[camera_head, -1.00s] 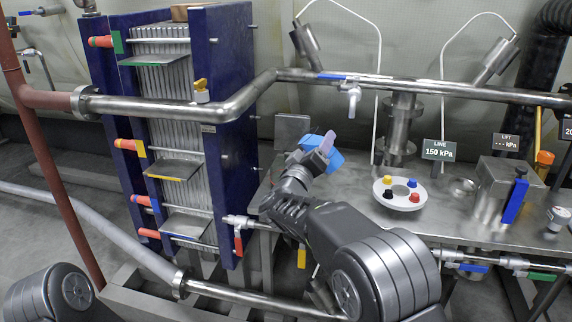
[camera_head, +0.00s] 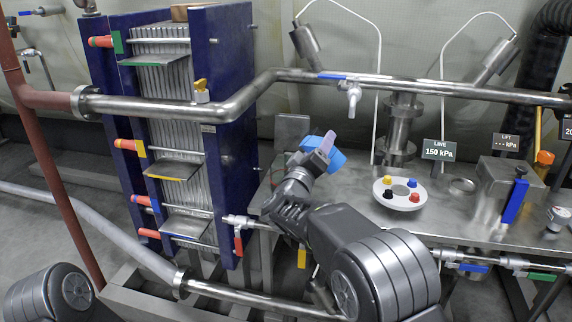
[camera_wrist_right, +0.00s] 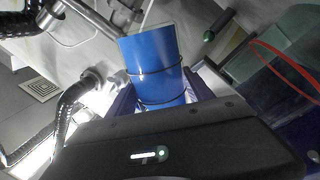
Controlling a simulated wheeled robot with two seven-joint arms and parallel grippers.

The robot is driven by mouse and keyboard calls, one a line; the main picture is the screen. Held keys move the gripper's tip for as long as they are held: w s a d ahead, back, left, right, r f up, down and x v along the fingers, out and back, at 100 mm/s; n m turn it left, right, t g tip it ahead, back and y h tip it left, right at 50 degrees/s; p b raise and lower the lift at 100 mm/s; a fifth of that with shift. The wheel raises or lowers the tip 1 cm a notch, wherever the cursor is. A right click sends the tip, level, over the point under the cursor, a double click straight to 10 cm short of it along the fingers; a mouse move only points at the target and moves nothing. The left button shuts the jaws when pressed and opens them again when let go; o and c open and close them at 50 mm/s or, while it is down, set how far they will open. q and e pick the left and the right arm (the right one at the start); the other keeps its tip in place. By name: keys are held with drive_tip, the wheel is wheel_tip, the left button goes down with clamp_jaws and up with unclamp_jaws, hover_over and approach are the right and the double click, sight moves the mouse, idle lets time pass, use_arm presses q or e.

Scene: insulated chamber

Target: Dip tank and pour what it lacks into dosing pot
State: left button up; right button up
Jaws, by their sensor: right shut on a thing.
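My right gripper (camera_head: 323,154) is shut on a blue cylinder-shaped vessel (camera_head: 336,160), held above the left part of the steel bench. In the right wrist view the blue vessel (camera_wrist_right: 155,70) has thin dark bands and sits between the fingers. Its opening and contents do not show. In the head view the gripper hides part of it. I cannot tell for sure which fixture is the tank or the dosing pot. A steel box (camera_head: 492,199) with a blue handle stands at the bench's right. My left gripper is out of view.
A white disc (camera_head: 380,190) with coloured knobs lies on the steel bench (camera_head: 445,215). A steel pipe (camera_head: 440,88) crosses above the bench. A blue plate stack (camera_head: 225,120) stands left of my right arm.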

drive_tip(key=shift+s+d+f+n, duration=0.1)
drive_tip(key=shift+d+n, duration=0.1)
drive_tip(key=shift+n, duration=0.5)
idle(0.6)
drive_tip(key=shift+d+f+n+t, duration=0.2)
drive_tip(key=shift+f+n+t, duration=0.1)
drive_tip(key=shift+f+n, duration=0.85)
idle(0.6)
drive_tip(key=shift+s+d+r+n+y, duration=0.15)
drive_tip(key=shift+r+n+y, duration=0.35)
drive_tip(key=shift+n, duration=0.35)
idle(1.0)
drive_tip(key=shift+w+a+f+n+t, duration=0.15)
drive_tip(key=shift+a+n, duration=0.1)
drive_tip(key=shift+n, duration=0.25)
drive_tip(key=shift+w+a+f+n+t, duration=0.15)
drive_tip(key=shift+a+n, duration=0.1)
drive_tip(key=shift+n, duration=0.25)
idle(1.1)
drive_tip(key=shift+s+r+n+y, duration=0.1)
drive_tip(key=shift+r+n+y, duration=0.2)
drive_tip(key=shift+r+n, duration=0.1)
idle(0.6)
